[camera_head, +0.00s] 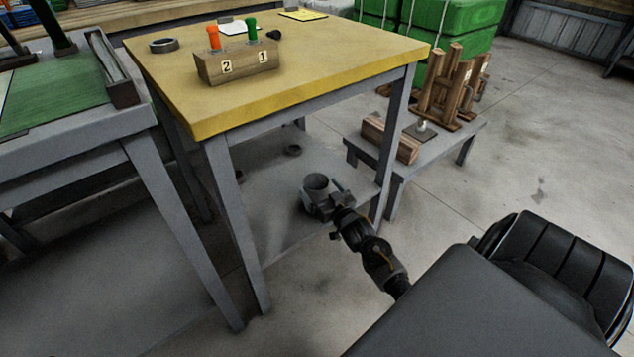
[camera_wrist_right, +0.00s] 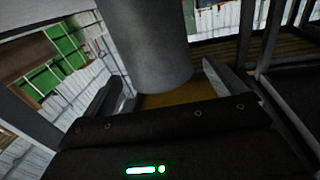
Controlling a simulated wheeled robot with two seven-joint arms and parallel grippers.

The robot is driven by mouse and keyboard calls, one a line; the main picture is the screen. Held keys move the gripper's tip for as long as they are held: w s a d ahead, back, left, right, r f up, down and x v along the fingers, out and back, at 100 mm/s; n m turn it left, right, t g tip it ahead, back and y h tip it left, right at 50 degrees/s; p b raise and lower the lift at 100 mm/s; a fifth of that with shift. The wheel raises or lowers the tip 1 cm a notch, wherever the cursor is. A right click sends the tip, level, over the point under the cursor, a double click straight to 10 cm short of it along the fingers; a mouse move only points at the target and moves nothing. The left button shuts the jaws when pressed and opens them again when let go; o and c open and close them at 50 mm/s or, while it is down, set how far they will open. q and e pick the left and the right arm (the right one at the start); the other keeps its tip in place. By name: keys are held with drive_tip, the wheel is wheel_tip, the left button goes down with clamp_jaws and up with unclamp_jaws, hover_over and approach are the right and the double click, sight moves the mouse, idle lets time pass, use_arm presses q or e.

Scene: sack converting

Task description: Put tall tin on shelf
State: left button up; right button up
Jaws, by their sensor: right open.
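The tall tin is a plain grey cylinder (camera_head: 316,181) at the lower shelf under the yellow-topped table in the head view. In the right wrist view the tin (camera_wrist_right: 146,45) fills the upper middle; its top and base are not clear there. My right gripper (camera_head: 323,190) is open at the tin, with its fingers on either side of it. In the right wrist view the gripper (camera_wrist_right: 165,75) shows a gap beside the right finger. The grey lower shelf (camera_head: 265,205) lies between the table legs. My left gripper is not in view.
The yellow table (camera_head: 310,55) overhangs the shelf; its front-right leg (camera_head: 392,145) stands close to my right arm. A numbered wooden block (camera_head: 237,64) is on top. A low bench (camera_head: 440,150) with wooden pieces stands right.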

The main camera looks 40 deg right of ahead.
drive_tip(key=s+a+p, duration=0.1)
drive_tip(key=s+p, duration=0.1)
drive_tip(key=s, duration=0.6)
drive_tip(key=shift+s+a, duration=0.3)
drive_tip(key=shift+s, duration=0.05)
